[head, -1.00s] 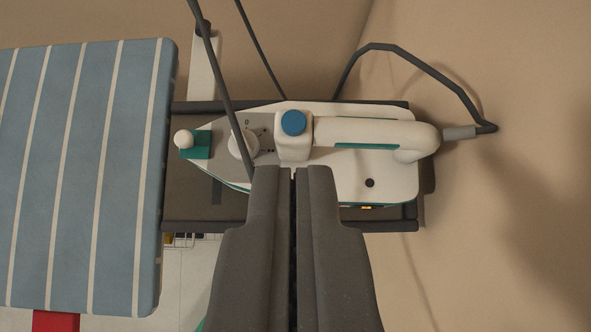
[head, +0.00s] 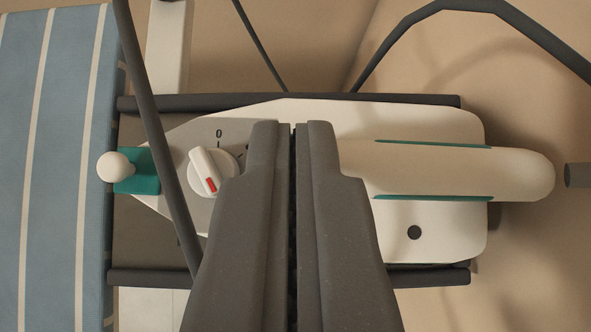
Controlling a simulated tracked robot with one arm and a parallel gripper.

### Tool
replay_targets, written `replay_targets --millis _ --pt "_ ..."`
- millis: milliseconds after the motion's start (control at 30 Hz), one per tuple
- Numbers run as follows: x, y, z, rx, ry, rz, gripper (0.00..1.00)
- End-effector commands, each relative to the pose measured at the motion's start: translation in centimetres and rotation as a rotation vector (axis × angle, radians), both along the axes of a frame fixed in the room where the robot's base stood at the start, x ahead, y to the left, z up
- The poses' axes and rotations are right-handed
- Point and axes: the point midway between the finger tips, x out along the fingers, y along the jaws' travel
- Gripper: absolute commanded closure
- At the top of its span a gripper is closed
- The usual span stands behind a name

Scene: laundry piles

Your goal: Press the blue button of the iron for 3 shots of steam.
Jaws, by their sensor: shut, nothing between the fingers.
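The white iron (head: 440,125) lies on its dark rest, pointed end to the left. Its rounded handle (head: 460,172) with teal edges runs to the right. The blue button is hidden in this frame behind my gripper (head: 294,126), which is shut and empty. The fingers reach up over the middle of the iron, between the dial and the handle. Whether the tips touch the button cannot be seen. The white dial (head: 213,171) with a red mark sits left of the fingers, and a white ball knob (head: 114,166) on teal is at the iron's tip.
The blue striped ironing board (head: 62,160) fills the left edge. A dark rail (head: 425,278) of the rest runs below the iron and another above it. A dark thin rod or cord (head: 150,110) crosses left of my fingers. A thick dark cord (head: 420,17) arches at upper right.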

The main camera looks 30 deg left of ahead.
Motion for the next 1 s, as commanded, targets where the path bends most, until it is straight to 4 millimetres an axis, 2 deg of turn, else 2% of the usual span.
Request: replay_targets --millis 433,700,1000 --pt "0.0 0.0 -0.7 0.000 0.000 0.000 1.00" --pt "-0.1 -0.1 -2.6 -0.001 0.003 0.001 1.00" --pt "-0.3 -0.1 -3.1 -0.004 0.014 0.002 1.00"
